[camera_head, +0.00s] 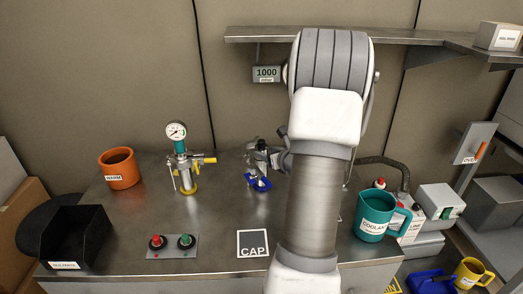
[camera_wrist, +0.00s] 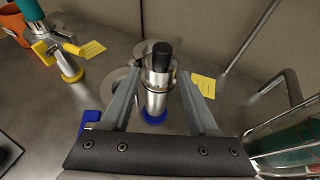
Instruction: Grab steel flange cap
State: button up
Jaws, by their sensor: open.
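In the wrist view, a steel cylindrical fitting with a black knob on top (camera_wrist: 160,57) and a blue ring at its base (camera_wrist: 153,116) stands between the fingers of my gripper (camera_wrist: 162,74). The gripper is open, with one finger on each side and no clear grip on it. I cannot tell which steel part is the flange cap. In the head view, my arm hides most of this area; a blue-based part (camera_head: 258,182) shows left of the arm. A dark square plate marked CAP (camera_head: 252,243) lies near the bench's front.
A gauge fitting with yellow handles (camera_head: 184,160) and an orange mug (camera_head: 119,168) stand to the left. A black bin (camera_head: 75,240) and a button panel (camera_head: 172,246) are at the front left. A teal COOLANT mug (camera_head: 376,217) is right of my arm. A shelf (camera_head: 400,38) runs above.

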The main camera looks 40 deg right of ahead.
aim_at(264, 150)
jog(key=x, duration=0.4)
jog(key=shift+w, duration=0.15)
grip_shut()
